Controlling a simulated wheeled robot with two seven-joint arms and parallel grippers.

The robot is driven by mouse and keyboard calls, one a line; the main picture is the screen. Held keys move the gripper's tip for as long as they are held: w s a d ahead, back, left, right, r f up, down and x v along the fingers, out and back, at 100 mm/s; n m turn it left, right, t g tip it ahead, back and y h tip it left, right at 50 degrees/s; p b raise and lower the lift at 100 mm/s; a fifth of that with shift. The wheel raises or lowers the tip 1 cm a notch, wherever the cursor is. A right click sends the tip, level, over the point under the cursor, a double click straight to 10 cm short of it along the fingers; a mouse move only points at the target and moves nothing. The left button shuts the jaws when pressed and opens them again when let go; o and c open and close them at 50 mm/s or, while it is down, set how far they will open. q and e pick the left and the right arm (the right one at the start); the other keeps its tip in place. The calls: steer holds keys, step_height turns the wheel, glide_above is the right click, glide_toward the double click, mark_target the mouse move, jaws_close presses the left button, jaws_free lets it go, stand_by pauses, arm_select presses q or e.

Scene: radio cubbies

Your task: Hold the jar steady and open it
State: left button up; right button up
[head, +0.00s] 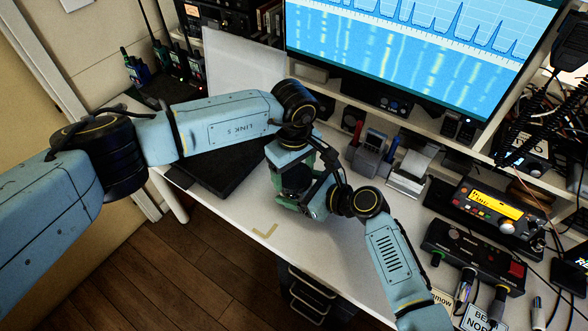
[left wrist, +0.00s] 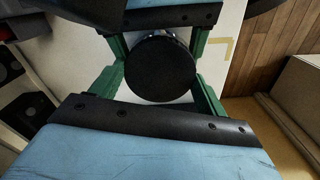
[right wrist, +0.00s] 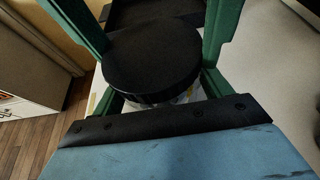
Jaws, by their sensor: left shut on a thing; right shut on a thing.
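The jar's round black lid (left wrist: 160,68) fills the middle of the left wrist view and also shows in the right wrist view (right wrist: 150,58). A thin strip of the pale jar body (right wrist: 184,96) shows under the lid. The jar stands on the desk, mostly hidden by my grippers in the head view. My left gripper (head: 290,180) is above it, with green fingers shut on either side of the lid. My right gripper (head: 312,204) comes from the lower right, its fingers shut around the jar body below the lid. Whether lid and body are apart cannot be told.
The white desk (head: 240,215) has a tan corner mark (head: 265,231) near its front edge. A flat black object (head: 225,170) lies left of the jar. A monitor (head: 425,45) stands behind. Radio units (head: 472,257) and cables crowd the right side.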

arm_select(q)
steer(key=n, duration=0.3)
steer(key=shift+n, duration=0.4)
steer(key=n, duration=0.3)
steer(key=shift+n, duration=0.4)
steer(key=n, duration=0.3)
steer(key=shift+n, duration=0.4)
steer(key=n, duration=0.3)
steer(key=shift+r+n, duration=0.1)
steer(key=shift+n, duration=0.2)
steer(key=o, duration=1)
steer(key=shift+o, duration=0.4)
steer(key=shift+s+d, duration=0.1)
steer(key=shift+s, duration=0.1)
